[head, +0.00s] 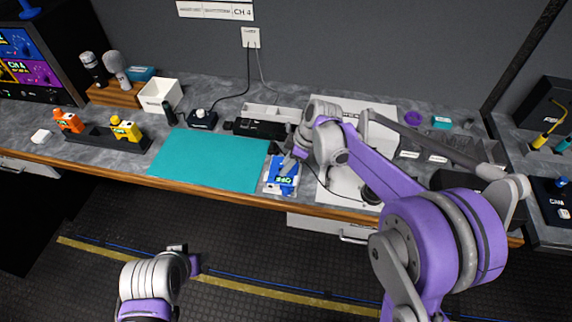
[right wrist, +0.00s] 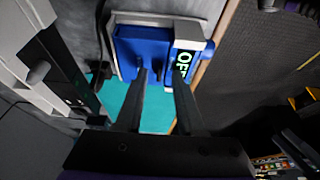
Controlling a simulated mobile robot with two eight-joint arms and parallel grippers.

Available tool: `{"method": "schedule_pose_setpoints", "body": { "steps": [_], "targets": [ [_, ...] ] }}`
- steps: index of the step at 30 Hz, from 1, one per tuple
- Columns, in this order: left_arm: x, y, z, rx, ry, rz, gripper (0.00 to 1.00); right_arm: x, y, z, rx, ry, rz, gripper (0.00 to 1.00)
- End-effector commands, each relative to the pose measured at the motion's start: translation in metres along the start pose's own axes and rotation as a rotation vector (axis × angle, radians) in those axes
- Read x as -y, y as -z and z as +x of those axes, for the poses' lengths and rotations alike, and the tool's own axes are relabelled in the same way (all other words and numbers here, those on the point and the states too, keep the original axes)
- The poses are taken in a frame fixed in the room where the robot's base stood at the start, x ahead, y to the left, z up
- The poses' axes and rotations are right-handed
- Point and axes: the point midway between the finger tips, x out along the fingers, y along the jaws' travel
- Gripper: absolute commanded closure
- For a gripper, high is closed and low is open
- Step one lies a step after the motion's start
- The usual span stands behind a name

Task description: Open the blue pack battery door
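The blue pack (head: 281,183) lies on the counter just right of the teal mat, with a lit display on its front end. In the right wrist view the blue pack (right wrist: 143,46) shows a plain blue part beside a strip with a lit display (right wrist: 184,63) reading "OF", partly covered by a finger. I cannot make out whether its battery door is open. My right gripper (head: 288,162) is at the pack's back end; its two fingers (right wrist: 161,72) are apart with nothing between them. Contact with the pack is unclear. My left gripper (head: 184,256) is low, in front of the counter.
The teal mat (head: 210,160) is bare. A black device (head: 258,129) lies behind the pack, and a light grey panel (head: 335,182) is to its right. Orange (head: 68,121) and yellow (head: 126,129) packs stand at left by a black holder. A white bin (head: 160,94) stands behind.

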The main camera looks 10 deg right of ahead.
Motion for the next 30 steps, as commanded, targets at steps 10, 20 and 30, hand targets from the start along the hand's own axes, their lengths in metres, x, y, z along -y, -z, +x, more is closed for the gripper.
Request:
{"method": "schedule_pose_setpoints", "body": {
  "steps": [10, 20, 30],
  "targets": [
    [0.0000, -0.0001, 0.0000, 0.000, 0.000, 0.000, 0.50, 0.0000, 0.0001, 0.0049, 0.000, 0.000, 0.000, 0.62],
    [0.0000, -0.0001, 0.0000, 0.000, 0.000, 0.000, 0.50, 0.0001, 0.0001, 0.0047, 0.000, 0.000, 0.000, 1.00],
    [0.0000, -0.0002, 0.0001, 0.000, 0.000, 0.000, 0.50, -0.0006, 0.0002, 0.0041, 0.001, 0.012, 0.005, 1.00]
  ]
}}
